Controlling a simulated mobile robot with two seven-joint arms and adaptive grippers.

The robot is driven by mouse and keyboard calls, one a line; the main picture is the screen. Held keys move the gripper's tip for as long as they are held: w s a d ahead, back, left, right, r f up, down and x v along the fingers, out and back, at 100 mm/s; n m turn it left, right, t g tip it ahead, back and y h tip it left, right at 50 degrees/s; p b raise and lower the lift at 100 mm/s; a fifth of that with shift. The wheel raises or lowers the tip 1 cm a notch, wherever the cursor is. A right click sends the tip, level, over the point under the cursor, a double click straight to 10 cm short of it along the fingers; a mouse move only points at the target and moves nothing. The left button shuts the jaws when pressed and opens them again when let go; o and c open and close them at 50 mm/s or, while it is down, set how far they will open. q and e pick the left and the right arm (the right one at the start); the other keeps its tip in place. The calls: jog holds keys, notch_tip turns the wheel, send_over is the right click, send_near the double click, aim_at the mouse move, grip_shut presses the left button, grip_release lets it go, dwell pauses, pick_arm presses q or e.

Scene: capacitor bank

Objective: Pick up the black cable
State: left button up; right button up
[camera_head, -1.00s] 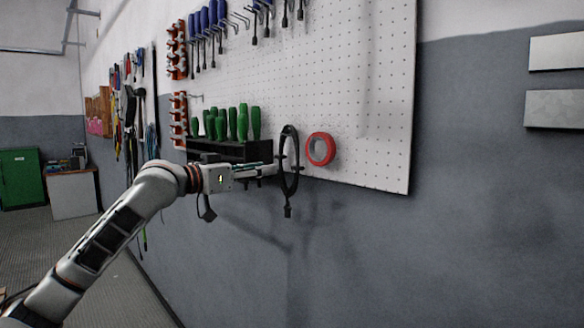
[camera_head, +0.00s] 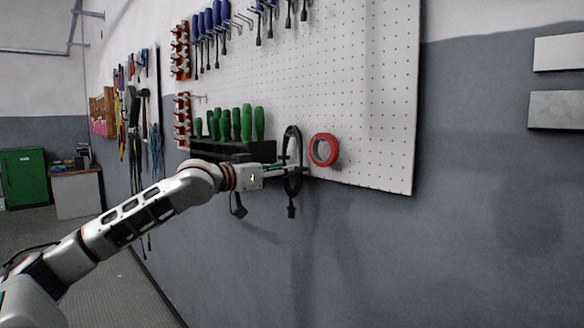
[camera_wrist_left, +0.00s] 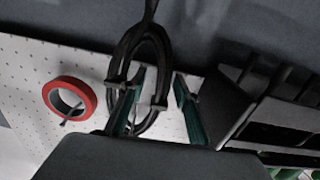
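The black cable (camera_head: 293,150) is a coiled loop hanging on the white pegboard, with its tail hanging down. In the left wrist view the cable (camera_wrist_left: 154,42) appears upside down, with its loop at the fingers. My left gripper (camera_head: 297,169) is at the cable's height in the head view. In the left wrist view its two green-sided fingers (camera_wrist_left: 160,76) are apart. One finger overlaps the loop and the other is to its right, with one side of the loop between them. I cannot tell whether they touch it. My right gripper is not in view.
A red tape roll (camera_head: 324,150) hangs close to the right of the cable. A black holder (camera_head: 235,150) with several green-handled tools (camera_head: 236,124) is just left of it, behind the gripper. Blue-handled screwdrivers (camera_head: 213,20) hang above. The grey wall below is clear.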

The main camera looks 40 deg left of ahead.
pick_arm(q)
grip_shut()
jog(key=shift+r, duration=0.1)
